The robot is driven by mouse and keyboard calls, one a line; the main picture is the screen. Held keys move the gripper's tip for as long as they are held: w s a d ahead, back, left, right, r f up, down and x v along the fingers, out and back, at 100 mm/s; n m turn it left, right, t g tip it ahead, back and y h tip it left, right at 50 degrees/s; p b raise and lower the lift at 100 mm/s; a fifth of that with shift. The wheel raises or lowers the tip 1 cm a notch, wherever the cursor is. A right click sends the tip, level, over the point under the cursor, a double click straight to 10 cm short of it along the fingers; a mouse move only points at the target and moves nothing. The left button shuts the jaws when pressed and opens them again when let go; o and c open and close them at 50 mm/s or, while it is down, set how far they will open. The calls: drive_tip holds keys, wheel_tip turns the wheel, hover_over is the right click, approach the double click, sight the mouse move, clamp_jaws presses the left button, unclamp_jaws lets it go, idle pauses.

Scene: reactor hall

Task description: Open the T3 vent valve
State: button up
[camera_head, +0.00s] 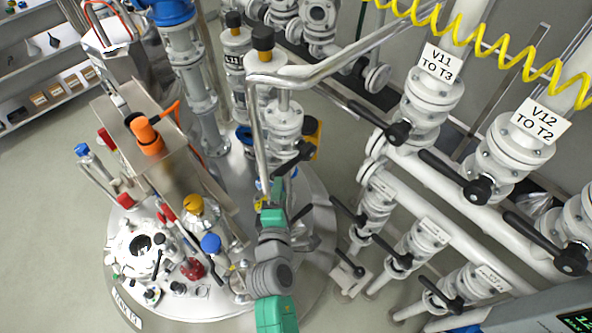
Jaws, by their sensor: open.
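No label reading T3 vent shows clearly. A valve (428,108) labelled "V11 TO T3" stands at the upper right, with a black lever (380,122) slanting down to the right. Beside it is a valve (500,155) labelled "V12 TO T2", also with a black lever (455,175). Below them, smaller valves (374,212) (421,243) (465,287) carry small labels that I cannot read. My grey and green arm rises from the bottom centre over the round vessel lid. My gripper (279,188) is at its far end, small and partly hidden among fittings, apart from the V11 lever.
The vessel lid (312,215) is crowded with pipes, valves and coloured caps. A bent metal pipe (325,72) crosses above my gripper. A yellow coiled hose (480,45) hangs at the upper right. Open floor (50,215) lies to the left; shelves (50,95) stand behind.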

sight(282, 170)
drive_tip(key=w, duration=0.2)
drive_tip(key=w+b, duration=0.1)
drive_tip(key=w, duration=0.2)
drive_tip(key=w+f, duration=0.1)
drive_tip(key=w, duration=0.1)
drive_tip(key=shift+w+d, duration=0.4)
drive_tip(key=shift+c, duration=0.4)
clamp_jaws()
